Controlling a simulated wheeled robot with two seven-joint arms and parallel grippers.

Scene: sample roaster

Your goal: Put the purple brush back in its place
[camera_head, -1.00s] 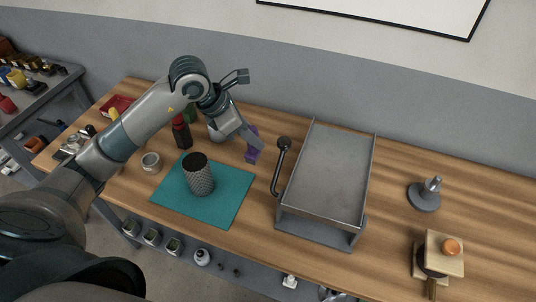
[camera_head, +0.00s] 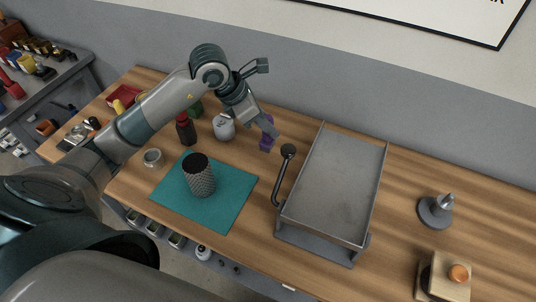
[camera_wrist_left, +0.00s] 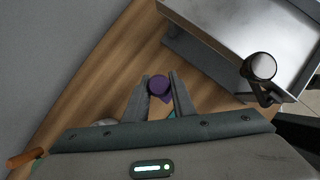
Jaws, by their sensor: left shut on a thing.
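The purple brush (camera_head: 267,142) is near the back of the wooden table, left of the metal tray machine's black knob. My left gripper (camera_head: 263,126) reaches over from the left and is shut on the brush. In the left wrist view the brush's round purple top (camera_wrist_left: 159,84) sits between the two fingers (camera_wrist_left: 160,88), with a purple part showing just below it. I cannot tell whether the brush's lower end touches the table. My right gripper is not in view.
The grey tray machine (camera_head: 335,185) with its black-knobbed handle (camera_head: 287,151) stands right of the brush. A patterned dark cup (camera_head: 199,178) stands on a teal mat (camera_head: 235,197). A silver jar (camera_head: 223,127) and a dark red bottle (camera_head: 185,130) stand left of the gripper.

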